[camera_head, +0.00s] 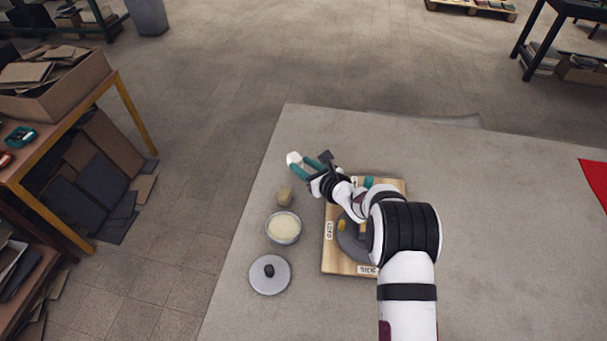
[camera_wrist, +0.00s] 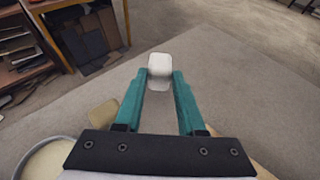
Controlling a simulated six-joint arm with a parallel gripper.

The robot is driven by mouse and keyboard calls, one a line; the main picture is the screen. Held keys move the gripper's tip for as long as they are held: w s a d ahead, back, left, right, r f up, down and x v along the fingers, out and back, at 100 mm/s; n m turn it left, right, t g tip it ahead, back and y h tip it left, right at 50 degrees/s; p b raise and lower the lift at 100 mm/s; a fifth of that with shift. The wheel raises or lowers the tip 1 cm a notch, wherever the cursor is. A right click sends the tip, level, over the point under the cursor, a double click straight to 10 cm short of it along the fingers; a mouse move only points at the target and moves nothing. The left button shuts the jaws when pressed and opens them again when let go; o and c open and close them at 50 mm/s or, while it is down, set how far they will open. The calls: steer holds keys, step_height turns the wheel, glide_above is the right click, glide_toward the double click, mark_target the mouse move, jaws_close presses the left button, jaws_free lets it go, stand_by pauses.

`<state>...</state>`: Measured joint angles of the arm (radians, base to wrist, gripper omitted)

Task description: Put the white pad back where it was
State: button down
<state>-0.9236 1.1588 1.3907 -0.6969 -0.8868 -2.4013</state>
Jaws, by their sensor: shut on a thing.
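My gripper (camera_head: 300,169) has teal fingers and is shut on the white pad (camera_head: 293,158). In the wrist view the white pad (camera_wrist: 160,66) sits between the two fingertips (camera_wrist: 160,78), with a second pale patch just below its front face. The pad is held beyond the upper left corner of a wooden board (camera_head: 329,259); its height above the table cannot be told. The board carries small white labels, a dark grey round part (camera_head: 350,238), a yellow piece (camera_head: 342,225) and a teal piece (camera_head: 368,182). My arm hides much of the board.
A beige block (camera_head: 285,197), a bowl of pale contents (camera_head: 283,229) and a grey lid with a dark knob (camera_head: 270,275) stand left of the board. The grey tabletop (camera_head: 480,220) is clear to the right, up to a red sheet (camera_head: 596,180).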

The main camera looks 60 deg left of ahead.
steer(key=shift+f, duration=1.9)
steer(key=shift+f, duration=0.1)
steer(key=c, duration=0.8)
jaws_free()
